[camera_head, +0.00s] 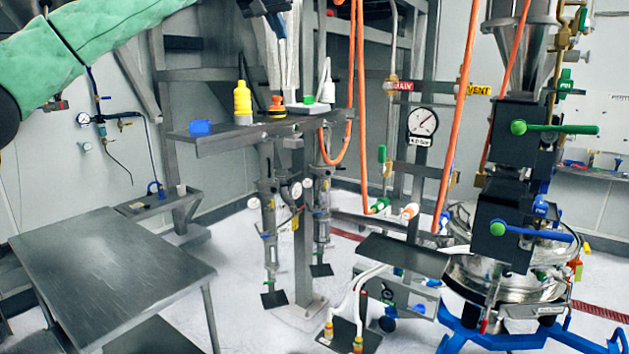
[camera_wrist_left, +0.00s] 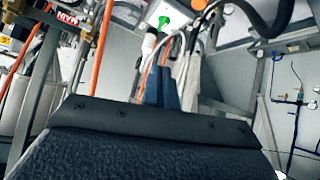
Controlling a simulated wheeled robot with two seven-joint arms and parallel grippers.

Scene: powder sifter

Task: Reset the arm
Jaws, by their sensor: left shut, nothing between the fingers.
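My left arm comes in from the upper left in a green sleeve. My left gripper (camera_head: 277,25) is at the top edge of the head view, in the air above the grey shelf (camera_head: 225,141). Its blue fingers are together and hold nothing. In the left wrist view the closed fingers (camera_wrist_left: 163,90) show beyond the black wrist housing. My right gripper is not in view.
A bare metal table (camera_head: 110,265) stands at the lower left. The sifter (camera_head: 512,215), with green and blue handles, stands at the right on a blue frame. Orange hoses (camera_head: 465,100) hang right of the shelf. A pressure gauge (camera_head: 422,121) is beside them.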

